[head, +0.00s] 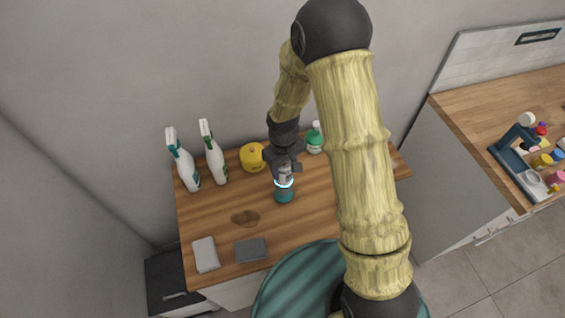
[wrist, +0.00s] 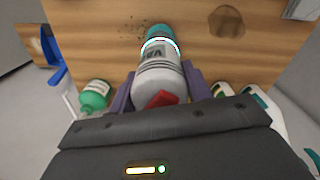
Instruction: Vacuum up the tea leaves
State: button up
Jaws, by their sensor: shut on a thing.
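My gripper (head: 284,160) is shut on a small handheld vacuum (head: 284,192), with a white-grey body, a glowing ring and a teal nozzle end. In the wrist view, the gripper fingers (wrist: 160,88) clasp the sides of the vacuum (wrist: 158,72), and its nozzle points down at the wooden counter. The tea leaves (wrist: 132,28) show there as small dark specks scattered just left of the nozzle. I cannot make them out in the head view. Whether the nozzle touches the wood is unclear.
A brown stain (head: 245,218) marks the wooden counter (head: 215,232). Two spray bottles (head: 185,168), a yellow round object (head: 252,157) and a green bottle (head: 315,140) stand along the back. A light cloth (head: 206,254) and dark grey pad (head: 251,249) lie at the front.

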jog(key=shift+s+d, duration=0.2)
jog(key=shift+s, duration=0.4)
jog(key=shift+s+d, duration=0.15)
jog(key=shift+s, duration=0.45)
jog(key=shift+d, duration=0.1)
jog(key=shift+w+d, duration=0.3)
jog(key=shift+d, duration=0.55)
jog(key=shift+w+d, duration=0.25)
jog(key=shift+d, duration=0.6)
jog(key=shift+w, duration=0.1)
jog(key=shift+w+a+p, duration=0.2)
jog(key=shift+w+a, duration=0.1)
jog(key=shift+w, duration=0.65)
jog(key=shift+w+a+p, duration=0.2)
jog(key=shift+w+a, duration=0.1)
jog(key=shift+w, duration=0.6)
jog(key=shift+d, duration=0.1)
jog(key=shift+w+d, duration=0.25)
jog(key=shift+d, duration=0.6)
jog(key=shift+w+d, duration=0.2)
jog(key=shift+d, duration=0.65)
jog(key=shift+s, duration=0.15)
